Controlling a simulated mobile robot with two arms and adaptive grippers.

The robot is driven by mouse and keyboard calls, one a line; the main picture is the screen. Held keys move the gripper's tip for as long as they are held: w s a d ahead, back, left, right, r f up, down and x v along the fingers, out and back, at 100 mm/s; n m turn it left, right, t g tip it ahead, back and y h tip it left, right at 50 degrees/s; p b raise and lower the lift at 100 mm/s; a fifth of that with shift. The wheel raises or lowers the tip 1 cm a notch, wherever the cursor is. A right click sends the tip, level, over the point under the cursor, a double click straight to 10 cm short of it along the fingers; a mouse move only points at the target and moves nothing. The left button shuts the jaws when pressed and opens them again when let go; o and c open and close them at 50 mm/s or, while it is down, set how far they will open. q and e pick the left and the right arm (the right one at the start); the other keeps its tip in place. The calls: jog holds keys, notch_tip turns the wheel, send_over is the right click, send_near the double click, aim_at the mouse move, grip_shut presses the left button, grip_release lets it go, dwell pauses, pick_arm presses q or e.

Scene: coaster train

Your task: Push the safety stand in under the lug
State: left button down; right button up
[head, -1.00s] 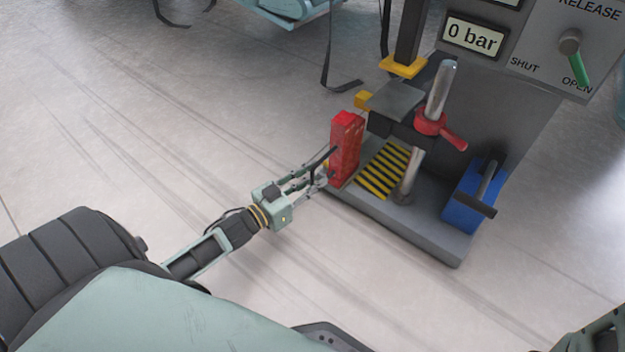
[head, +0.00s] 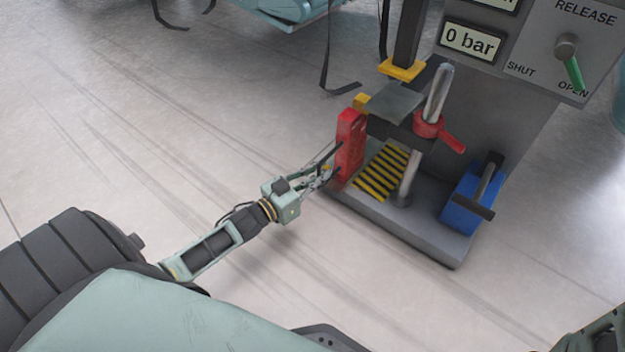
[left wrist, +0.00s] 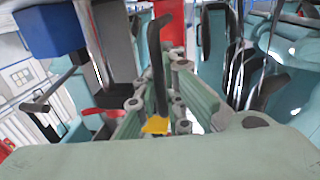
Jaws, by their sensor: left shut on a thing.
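The safety stand is a red upright block (head: 349,148) at the left edge of the grey machine base, left of the yellow-black striped patch. A small yellow tab (head: 361,102), seemingly the lug, sticks out left from the dark carriage. The stand's top is just below and left of it in the head view; I cannot tell whether it is underneath. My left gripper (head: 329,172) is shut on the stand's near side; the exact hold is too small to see. The left wrist view shows part of the red stand (left wrist: 172,32) behind the fingers.
A steel column with a red collar and handle (head: 432,125) stands right of the striped patch (head: 382,173). A blue block with a dark handle (head: 465,213) sits at the base's right. The panel (head: 520,50) reads 0 bar. The floor at left is clear.

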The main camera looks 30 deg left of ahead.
pick_arm(q)
jog(key=shift+a+x, duration=0.15)
jog(key=shift+x, duration=0.55)
jog(key=shift+a+x, duration=0.15)
jog(key=shift+x, duration=0.5)
jog(key=c, duration=1.8)
grip_release()
jog(key=shift+c, duration=0.2)
jog(key=v, duration=1.2)
